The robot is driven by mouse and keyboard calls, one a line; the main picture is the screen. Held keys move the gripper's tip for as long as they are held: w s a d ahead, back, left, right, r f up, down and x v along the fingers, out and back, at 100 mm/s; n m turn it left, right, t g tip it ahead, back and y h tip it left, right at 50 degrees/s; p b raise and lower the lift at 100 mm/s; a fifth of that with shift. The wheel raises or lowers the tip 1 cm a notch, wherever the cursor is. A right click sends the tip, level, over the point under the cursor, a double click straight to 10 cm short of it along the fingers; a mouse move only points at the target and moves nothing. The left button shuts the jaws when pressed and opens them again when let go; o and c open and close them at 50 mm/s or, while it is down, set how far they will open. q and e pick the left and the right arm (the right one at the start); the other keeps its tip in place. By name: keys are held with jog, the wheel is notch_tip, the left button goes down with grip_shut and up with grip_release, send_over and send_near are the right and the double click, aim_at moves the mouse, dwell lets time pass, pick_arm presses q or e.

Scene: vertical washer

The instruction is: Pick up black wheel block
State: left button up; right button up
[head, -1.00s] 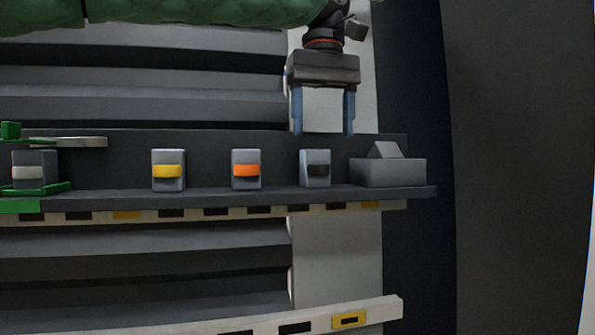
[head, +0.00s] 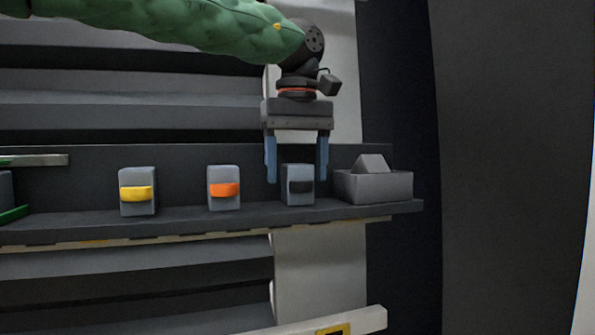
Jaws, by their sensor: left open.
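The black wheel block (head: 299,187) is a grey block with a black band across its front. It stands upright on the dark shelf (head: 210,222), right of the block with the orange band. My left gripper (head: 296,177) points down from above, open. Its two blue fingers (head: 271,158) come down to the left and right of the upper part of the block, and nothing is held. I cannot tell whether the fingers are level with the block in depth. My right gripper is not in view.
On the same shelf stand an orange-banded block (head: 224,189) and a yellow-banded block (head: 137,192) to the left. A grey box (head: 374,187) with a sloped top stands close to the right. Green parts (head: 14,214) show at the left edge.

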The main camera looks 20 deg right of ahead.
pick_arm(q)
jog(key=shift+s+f+p, duration=0.1)
jog(key=shift+f+p, duration=0.2)
jog(key=shift+f, duration=0.75)
jog(key=c, duration=1.1)
